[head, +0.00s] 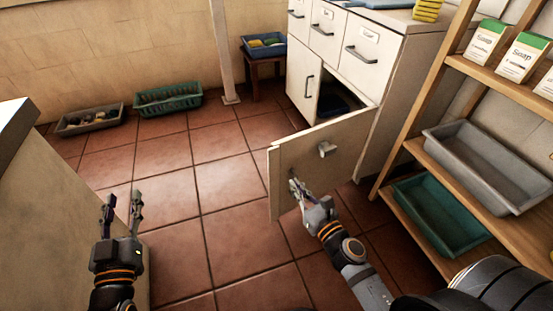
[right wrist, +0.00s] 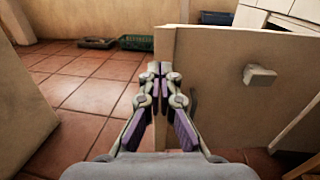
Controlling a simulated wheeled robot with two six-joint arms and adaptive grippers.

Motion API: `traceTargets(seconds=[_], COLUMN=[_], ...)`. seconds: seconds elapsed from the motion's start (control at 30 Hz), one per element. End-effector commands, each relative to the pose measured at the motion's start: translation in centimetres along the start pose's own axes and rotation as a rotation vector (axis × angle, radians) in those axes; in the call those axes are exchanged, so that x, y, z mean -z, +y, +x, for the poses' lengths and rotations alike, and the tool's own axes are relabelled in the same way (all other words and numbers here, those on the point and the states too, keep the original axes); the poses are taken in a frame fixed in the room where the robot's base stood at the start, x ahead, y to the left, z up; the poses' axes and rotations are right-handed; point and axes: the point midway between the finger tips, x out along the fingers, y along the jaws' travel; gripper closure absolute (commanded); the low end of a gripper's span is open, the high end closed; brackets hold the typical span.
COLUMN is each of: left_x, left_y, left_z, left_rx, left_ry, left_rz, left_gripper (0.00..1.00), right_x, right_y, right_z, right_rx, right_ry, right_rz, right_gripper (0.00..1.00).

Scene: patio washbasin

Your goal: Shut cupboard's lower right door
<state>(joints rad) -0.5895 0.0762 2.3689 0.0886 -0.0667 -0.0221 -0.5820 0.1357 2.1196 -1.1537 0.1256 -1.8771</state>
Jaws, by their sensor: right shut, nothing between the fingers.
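The cupboard (head: 383,88) stands at the upper right in the head view. Its lower right door (head: 316,160) is swung wide open, its inner or outer face turned toward me, with a small block knob (head: 326,149) on it. The door also fills the right half of the right wrist view (right wrist: 225,95), with the knob (right wrist: 259,76). My right gripper (head: 294,183) is shut and empty at the door's free-edge side, low on its face; whether it touches cannot be told. My left gripper (head: 122,200) is open and empty at the lower left, away from the cupboard.
A wooden shelf (head: 443,160) with a grey tray (head: 485,165) and green tray (head: 440,213) stands close on the right. Green (head: 168,98) and grey (head: 90,120) baskets lie by the back wall. A pale counter (head: 50,210) is at left. Tiled floor between is clear.

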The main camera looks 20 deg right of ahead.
Motion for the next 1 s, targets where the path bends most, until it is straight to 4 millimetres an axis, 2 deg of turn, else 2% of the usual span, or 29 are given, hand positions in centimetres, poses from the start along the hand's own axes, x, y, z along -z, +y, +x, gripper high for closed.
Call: traceTargets(seconds=[0.1, 0.47, 0.77, 1.0], left_x=[-2.5, -9.8, -15.1, -18.6], left_y=[0.0, 0.3, 0.8, 1.4], left_z=[-0.5, -3.5, -7.4, -11.3], left_rx=[0.000, -0.006, -0.016, -0.027], left_ry=[-0.105, -0.412, -0.662, -0.858], left_rz=[-0.008, -0.034, -0.056, -0.075], left_gripper=[0.60, 0.60, 0.60, 0.60], right_x=[-0.1, -0.1, -0.2, -0.1], right_y=[0.0, 0.0, 0.1, 0.0], right_z=[0.3, 1.8, 3.1, 4.5], right_rx=[-0.001, 0.001, -0.001, 0.000], right_ry=[0.000, 0.000, -0.001, 0.000], right_rz=[0.000, 0.000, 0.001, -0.001], right_gripper=[1.00, 1.00, 1.00, 1.00])
